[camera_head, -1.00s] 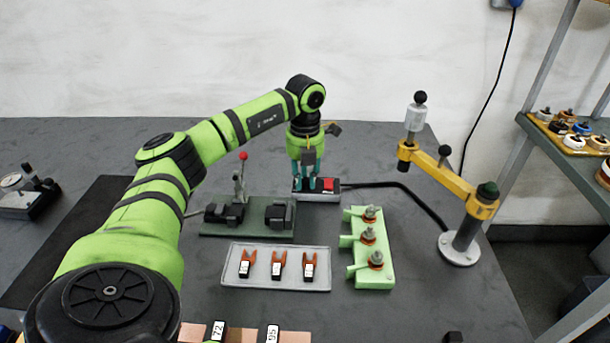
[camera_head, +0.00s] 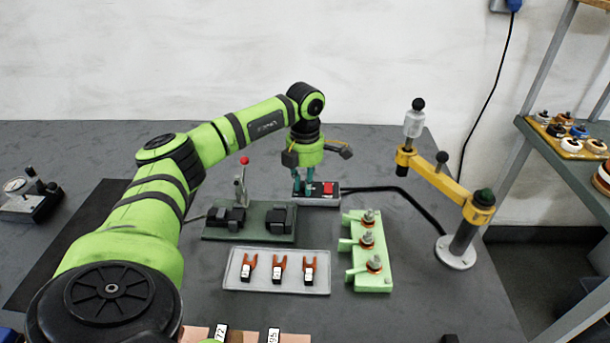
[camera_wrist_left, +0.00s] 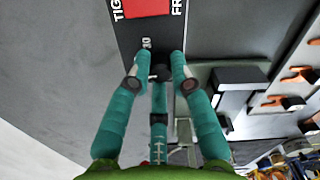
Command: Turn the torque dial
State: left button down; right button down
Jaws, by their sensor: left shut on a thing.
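The control box (camera_head: 322,200) with a red switch (camera_head: 328,188) stands at the back of the table. The wrist view shows its dark face (camera_wrist_left: 135,38), with the red switch (camera_wrist_left: 147,8) between partly cut-off white letters. My left gripper (camera_head: 302,186) points down at the box's left end. Its teal fingers (camera_wrist_left: 160,78) are shut around the small dark torque dial (camera_wrist_left: 160,70), which they mostly hide. The dial's setting cannot be read. My right gripper is not in view.
A grey tray of orange forks (camera_head: 278,286), a green terminal block (camera_head: 372,282) and a yellow swing arm (camera_head: 440,180) stand nearby. A black cable leaves the box rightward.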

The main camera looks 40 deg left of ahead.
pick_arm(q)
jog(key=shift+m, duration=0.4)
jog(key=c, duration=1.1)
grip_release()
notch_tip(320, 180, up, 12)
jog(key=shift+f, duration=0.1)
